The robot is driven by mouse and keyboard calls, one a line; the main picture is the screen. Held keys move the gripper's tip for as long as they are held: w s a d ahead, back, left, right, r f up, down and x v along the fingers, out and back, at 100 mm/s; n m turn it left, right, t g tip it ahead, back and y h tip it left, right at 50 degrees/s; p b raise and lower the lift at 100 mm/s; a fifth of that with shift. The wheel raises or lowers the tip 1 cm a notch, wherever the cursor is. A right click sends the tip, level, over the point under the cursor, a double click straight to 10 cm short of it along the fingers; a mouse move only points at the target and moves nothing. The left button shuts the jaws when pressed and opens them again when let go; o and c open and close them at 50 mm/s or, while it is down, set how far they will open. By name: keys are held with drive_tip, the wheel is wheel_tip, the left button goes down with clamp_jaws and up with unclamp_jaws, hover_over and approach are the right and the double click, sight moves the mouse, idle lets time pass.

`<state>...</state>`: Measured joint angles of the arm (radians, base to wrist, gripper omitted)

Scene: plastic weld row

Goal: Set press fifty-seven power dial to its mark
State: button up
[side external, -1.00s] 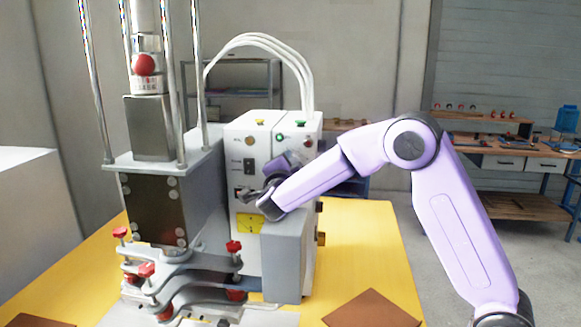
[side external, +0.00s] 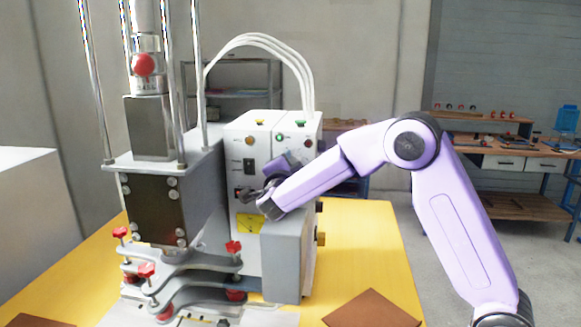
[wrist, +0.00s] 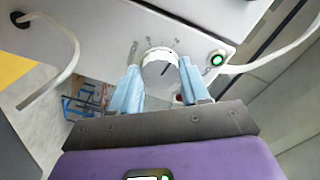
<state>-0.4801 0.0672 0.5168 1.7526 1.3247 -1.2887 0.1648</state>
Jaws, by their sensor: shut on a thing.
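A green-lit button (wrist: 217,59) is right of the dial, and white cables leave the panel on both sides. In the side view, the grey press (side external: 150,210) with red knobs stands left of the box on a yellow table (side external: 375,245). A brown sheet (side external: 372,309) lies front right.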

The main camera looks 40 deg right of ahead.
drive_tip(key=o, duration=1)
drive_tip(key=shift+o, duration=0.2)
drive_tip(key=v, duration=1.7)
drive_tip(key=shift+s+a+r, duration=0.1)
drive_tip(key=shift+s+a, duration=0.1)
